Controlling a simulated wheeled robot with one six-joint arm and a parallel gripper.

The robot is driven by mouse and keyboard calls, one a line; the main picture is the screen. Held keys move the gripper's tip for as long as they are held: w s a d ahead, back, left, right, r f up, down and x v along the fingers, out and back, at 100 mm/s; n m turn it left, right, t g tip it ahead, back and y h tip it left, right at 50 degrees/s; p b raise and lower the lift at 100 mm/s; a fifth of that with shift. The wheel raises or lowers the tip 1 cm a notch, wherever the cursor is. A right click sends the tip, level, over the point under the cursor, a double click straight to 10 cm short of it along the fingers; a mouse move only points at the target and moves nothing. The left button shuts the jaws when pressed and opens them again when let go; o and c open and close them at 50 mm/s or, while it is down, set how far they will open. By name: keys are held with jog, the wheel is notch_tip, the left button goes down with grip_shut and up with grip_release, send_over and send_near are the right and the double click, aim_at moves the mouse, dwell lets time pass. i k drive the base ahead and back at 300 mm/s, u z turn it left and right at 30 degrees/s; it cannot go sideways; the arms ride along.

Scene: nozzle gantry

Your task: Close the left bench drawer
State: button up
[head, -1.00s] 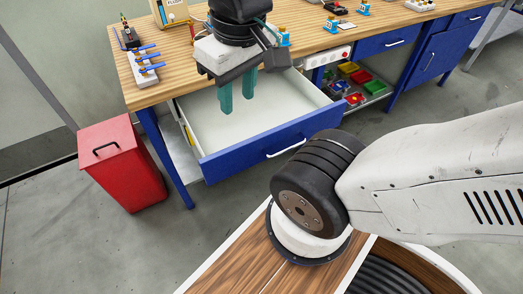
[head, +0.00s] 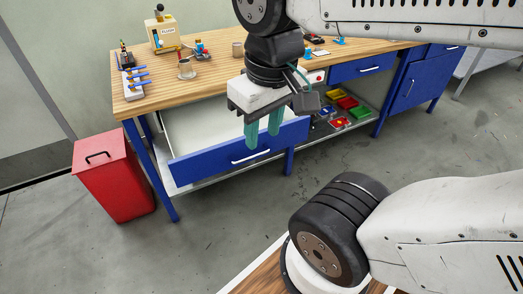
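The left bench drawer, with its blue front (head: 205,164) and silver handle (head: 250,157), stands partly pulled out from under the wooden-topped workbench (head: 215,81). Its pale inside (head: 200,125) shows between the front and the bench edge. My gripper (head: 262,141) points down with two teal fingers spread apart and nothing between them.
A red bin (head: 115,180) stands on the floor left of the bench. Several coloured trays (head: 346,102) sit on the lower shelf to the right. A cream dispenser (head: 166,34) and a glass jar (head: 187,68) stand on the benchtop. The floor before the drawer looks clear.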

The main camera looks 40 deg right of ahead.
aim_at(205, 139)
jog(key=z, duration=0.5)
jog(key=i, duration=1)
jog(key=k, duration=1)
jog(key=u, duration=1.7)
jog(key=i, duration=1.15)
jog(key=z, duration=1.85)
